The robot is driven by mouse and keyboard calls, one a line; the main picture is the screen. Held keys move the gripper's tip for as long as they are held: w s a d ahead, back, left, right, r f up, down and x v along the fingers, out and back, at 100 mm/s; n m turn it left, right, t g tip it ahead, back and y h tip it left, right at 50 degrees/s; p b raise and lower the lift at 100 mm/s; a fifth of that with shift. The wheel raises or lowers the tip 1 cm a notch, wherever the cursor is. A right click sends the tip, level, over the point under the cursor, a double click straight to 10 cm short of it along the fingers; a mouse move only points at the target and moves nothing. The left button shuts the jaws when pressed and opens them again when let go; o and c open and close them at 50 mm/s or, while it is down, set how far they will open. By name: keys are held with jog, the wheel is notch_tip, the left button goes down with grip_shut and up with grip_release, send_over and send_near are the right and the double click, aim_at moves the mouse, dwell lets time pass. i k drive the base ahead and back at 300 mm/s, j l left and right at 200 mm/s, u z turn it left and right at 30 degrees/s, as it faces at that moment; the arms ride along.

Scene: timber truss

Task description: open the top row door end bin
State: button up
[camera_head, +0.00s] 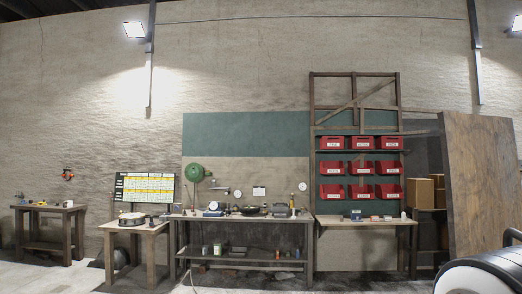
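Red bins hang in three rows on a timber frame (398,100) at the right of the head view. The top row holds a left bin (329,143), a middle bin (360,143) and a right bin (389,143). Each has a pale label too small to read. The right bin is nearest the large brown wooden panel (482,185), which may be a door. Whether the bins' fronts are open or shut is hard to tell from here. My gripper is not in view; a white and black part at the lower right corner seems to be mine.
Below the bins stands a bench (365,222) with small items on it. A workbench (240,218) with tools and smaller tables (135,228) stand to the left. Cardboard boxes (421,191) sit between bins and panel. A strip of floor shows in front.

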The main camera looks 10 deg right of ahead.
aim_at(384, 142)
jog(key=z, duration=1.2)
jog(key=i+j+u, duration=0.3)
jog(key=i, duration=0.25)
jog(key=i+j+u, duration=0.25)
jog(key=i, duration=0.4)
jog(key=i+j+u, duration=0.15)
jog(key=i+u, duration=0.15)
jog(key=i, duration=0.3)
jog(key=i+z, duration=0.2)
jog(key=i, duration=0.75)
jog(key=i+z, duration=0.15)
jog(key=i, duration=0.75)
jog(key=i+l+z, duration=0.1)
jog(key=i+z, duration=0.15)
jog(key=i, duration=0.4)
jog(key=i+z, duration=0.3)
jog(key=i, duration=0.4)
jog(key=i+j+z, duration=0.25)
jog(key=i, duration=0.4)
